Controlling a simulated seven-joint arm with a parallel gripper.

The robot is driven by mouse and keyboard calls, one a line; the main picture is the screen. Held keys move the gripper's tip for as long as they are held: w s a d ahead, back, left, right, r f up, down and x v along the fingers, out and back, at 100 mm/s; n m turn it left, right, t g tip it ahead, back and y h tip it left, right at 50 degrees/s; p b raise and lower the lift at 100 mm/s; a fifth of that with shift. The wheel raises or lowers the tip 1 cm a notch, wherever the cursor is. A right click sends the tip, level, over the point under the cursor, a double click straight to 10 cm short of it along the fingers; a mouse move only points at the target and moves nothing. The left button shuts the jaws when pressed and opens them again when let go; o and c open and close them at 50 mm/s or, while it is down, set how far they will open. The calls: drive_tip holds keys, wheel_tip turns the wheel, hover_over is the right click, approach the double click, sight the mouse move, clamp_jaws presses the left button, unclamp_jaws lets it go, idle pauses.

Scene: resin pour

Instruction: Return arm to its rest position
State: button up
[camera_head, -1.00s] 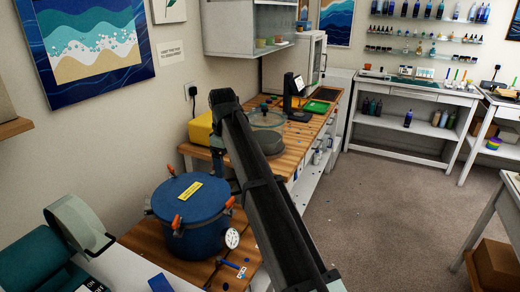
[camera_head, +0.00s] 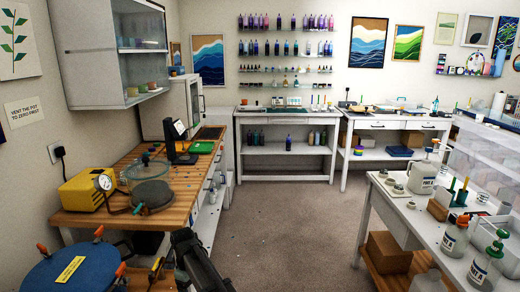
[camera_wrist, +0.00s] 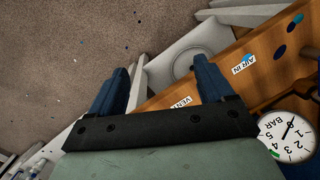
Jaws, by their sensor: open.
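My gripper (camera_wrist: 160,85) shows in the wrist view with its two blue fingers spread wide apart and nothing between them. It hangs above the edge of a wooden bench (camera_wrist: 275,75) with labels for air in and vent, and the carpet shows beyond. A round pressure gauge (camera_wrist: 286,137) lies just right of the gripper. The blue pressure pot (camera_head: 75,270) with a yellow label and orange clamps is at the lower left.
A glass chamber (camera_head: 150,183) and a yellow pump (camera_head: 92,190) stand on the left bench. A white table (camera_head: 408,205) with bottles and cups is at the right. Shelving units stand along the back wall.

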drive_tip(key=s+d+f+m+g, duration=0.1)
drive_tip(key=s+d+f+m, duration=0.1)
drive_tip(key=s+d+f, duration=0.5)
drive_tip(key=s+d+f+m+g, duration=0.1)
drive_tip(key=s+d+f+m, duration=0.1)
drive_tip(key=d+f, duration=0.8)
drive_tip(key=s+d+f+m+g, duration=0.1)
drive_tip(key=s+d+f+m, duration=0.1)
drive_tip(key=s+d+f, duration=0.5)
drive_tip(key=s+d+f+m, duration=0.2)
drive_tip(key=s+d, duration=0.3)
drive_tip(key=s, duration=0.3)
drive_tip(key=s+d+f+m+g, duration=0.1)
drive_tip(key=s+d+f+m, duration=0.1)
drive_tip(key=s+d+f, duration=0.3)
drive_tip(key=s+d+f+m+g+y, duration=0.1)
drive_tip(key=s+d, duration=0.4)
drive_tip(key=s, duration=0.6)
wheel_tip(320, 180, down, 2)
drive_tip(key=shift+d+f+m, duration=0.2)
drive_tip(key=shift+f+m, duration=0.05)
drive_tip(key=shift+m, duration=0.65)
